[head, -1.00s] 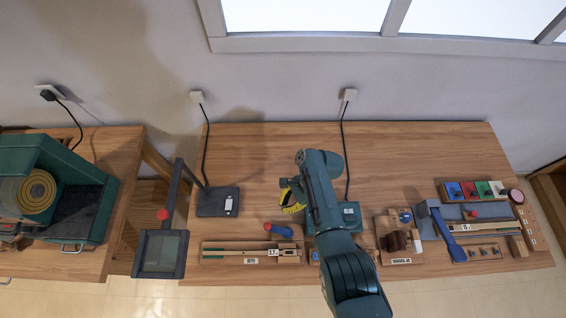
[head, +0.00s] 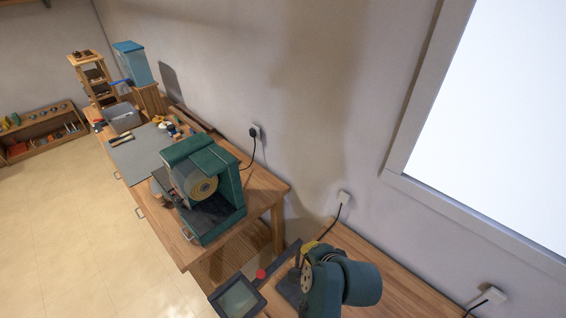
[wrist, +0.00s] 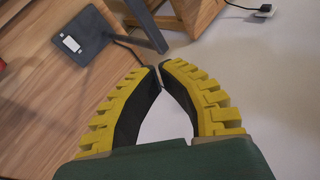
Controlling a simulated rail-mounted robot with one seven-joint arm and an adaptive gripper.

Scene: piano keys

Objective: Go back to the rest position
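My gripper (wrist: 160,68) has yellow ribbed fingers with dark inner pads. In the wrist view the fingertips meet and nothing is held between them. The curved opening behind the tips shows only pale wall. In the head view only a little yellow of my gripper (head: 311,246) shows; my own dark green arm at the lower right hides the rest. The gripper is above the wooden workbench (head: 400,283), apart from the things on it.
A dark stand base (wrist: 76,40) lies on the bench in the wrist view. A dark-framed screen (head: 238,299) is left of my arm. A green machine (head: 205,190) stands on the neighbouring table. The wall (head: 330,110) and window frame (head: 440,207) are behind.

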